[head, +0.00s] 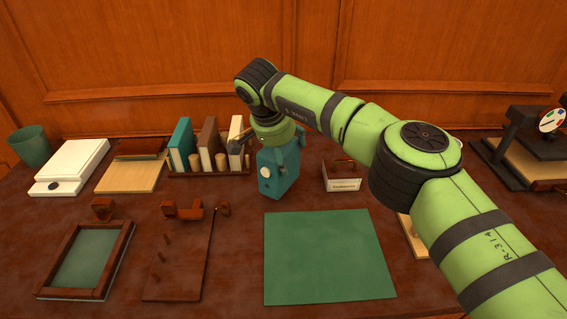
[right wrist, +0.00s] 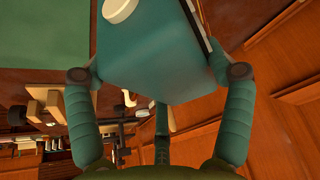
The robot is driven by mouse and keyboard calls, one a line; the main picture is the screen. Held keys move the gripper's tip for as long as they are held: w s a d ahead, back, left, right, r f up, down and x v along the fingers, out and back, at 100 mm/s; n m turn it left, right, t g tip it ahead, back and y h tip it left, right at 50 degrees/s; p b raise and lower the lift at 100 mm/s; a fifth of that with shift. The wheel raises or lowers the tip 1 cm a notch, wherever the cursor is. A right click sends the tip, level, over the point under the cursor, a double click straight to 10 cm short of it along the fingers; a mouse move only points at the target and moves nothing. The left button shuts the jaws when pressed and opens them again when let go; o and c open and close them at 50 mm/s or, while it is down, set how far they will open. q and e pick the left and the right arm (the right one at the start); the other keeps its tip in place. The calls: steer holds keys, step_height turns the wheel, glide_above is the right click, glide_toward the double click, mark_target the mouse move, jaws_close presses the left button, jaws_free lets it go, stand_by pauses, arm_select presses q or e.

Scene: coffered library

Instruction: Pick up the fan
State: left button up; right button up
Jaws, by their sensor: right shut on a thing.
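A teal box-like body (head: 279,172) with a pale round knob on its lower front stands out at the middle of the table, beside the row of books. I cannot tell from its shape whether it is the fan. My right gripper (head: 271,141) comes down on it from above and is shut on it. In the right wrist view the teal body (right wrist: 155,50) fills the space between the two fingertips, which press its sides. Whether its base touches the table is unclear. My left gripper is out of view.
A green mat (head: 328,258) lies bare in front. A small card sign (head: 343,184) stands just right of the teal body. Books (head: 207,146) stand close at its left. A wooden peg board (head: 180,262) and framed slate (head: 88,258) lie front left.

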arm_select(q)
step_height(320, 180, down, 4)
steer(key=b, duration=0.3)
steer(key=shift+b, duration=0.3)
arm_select(e)
steer(key=s+d+r, duration=0.6)
steer(key=d+r, duration=0.2)
steer(key=d, duration=0.1)
steer(key=shift+s+d, duration=0.2)
steer(key=shift+d, duration=0.2)
steer(key=shift+a+f, duration=0.1)
steer(key=shift+a, duration=0.05)
arm_select(q)
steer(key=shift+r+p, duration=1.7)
steer(key=shift+p, duration=0.05)
arm_select(e)
steer(key=shift+w+a+f, duration=1.05)
steer(key=shift+a+f, duration=0.55)
steer(key=shift+f, duration=0.15)
steer(key=shift+w+a+f, duration=1.1)
steer(key=shift+a+f, duration=0.5)
steer(key=shift+f, duration=0.2)
steer(key=shift+w+a+f, duration=1.05)
steer(key=shift+a+f, duration=0.55)
steer(key=shift+f, duration=0.15)
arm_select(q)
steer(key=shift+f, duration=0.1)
arm_select(e)
steer(key=shift+f, duration=0.3)
